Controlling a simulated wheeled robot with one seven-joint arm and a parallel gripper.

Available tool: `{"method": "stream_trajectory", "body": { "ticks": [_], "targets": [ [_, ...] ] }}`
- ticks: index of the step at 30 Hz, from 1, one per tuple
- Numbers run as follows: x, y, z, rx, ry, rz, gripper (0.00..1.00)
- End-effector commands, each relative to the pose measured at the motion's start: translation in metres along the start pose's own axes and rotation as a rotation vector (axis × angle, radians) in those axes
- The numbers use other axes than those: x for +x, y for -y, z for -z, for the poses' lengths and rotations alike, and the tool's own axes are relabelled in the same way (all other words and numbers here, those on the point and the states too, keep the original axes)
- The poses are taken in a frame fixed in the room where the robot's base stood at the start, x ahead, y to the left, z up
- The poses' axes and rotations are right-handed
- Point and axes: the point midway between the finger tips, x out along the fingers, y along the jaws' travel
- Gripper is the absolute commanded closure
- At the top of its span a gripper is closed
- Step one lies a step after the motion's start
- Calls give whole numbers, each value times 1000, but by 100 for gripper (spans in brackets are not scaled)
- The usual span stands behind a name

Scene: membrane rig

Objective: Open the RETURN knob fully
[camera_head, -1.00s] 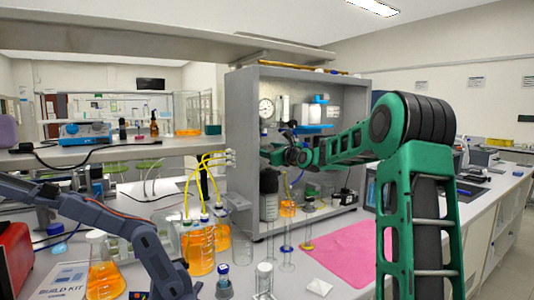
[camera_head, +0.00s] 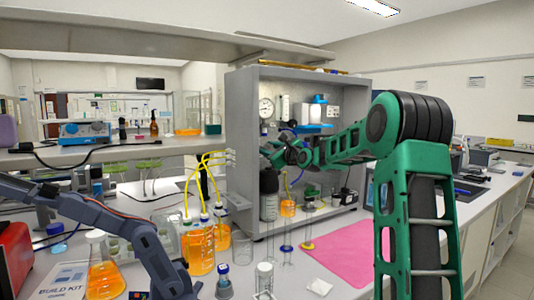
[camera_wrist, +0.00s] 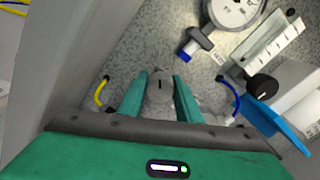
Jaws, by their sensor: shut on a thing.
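In the wrist view a round grey knob (camera_wrist: 160,82) with a short dark line on its face sits at the centre, in front of the speckled panel. No label on it can be read. My gripper (camera_wrist: 160,95) has its two green fingers on either side of this knob and is shut on it. The dark line points roughly up and down in the wrist view. In the head view my gripper (camera_head: 274,152) reaches into the open grey cabinet (camera_head: 245,130); the knob is hidden there behind the wrist.
A pressure gauge (camera_wrist: 236,10), a blue-ended fitting (camera_wrist: 190,50), a black knob (camera_wrist: 262,88) and a blue tube (camera_wrist: 230,90) are to the right of my fingers. A yellow tube (camera_wrist: 101,92) is to the left. Orange-filled bottles (camera_head: 200,248) stand before the cabinet.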

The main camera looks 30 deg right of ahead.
Motion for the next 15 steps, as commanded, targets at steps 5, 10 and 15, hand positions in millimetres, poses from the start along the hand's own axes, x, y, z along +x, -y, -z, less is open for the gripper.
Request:
{"method": "stream_trajectory", "body": {
  "ticks": [5, 10, 15],
  "targets": [
    [0, -2, 0, -167, 0, -4, 92],
    [0, -3, 0, -329, 0, -5, 92],
    [0, -4, 0, -490, 1, -6, 92]
  ]
}}
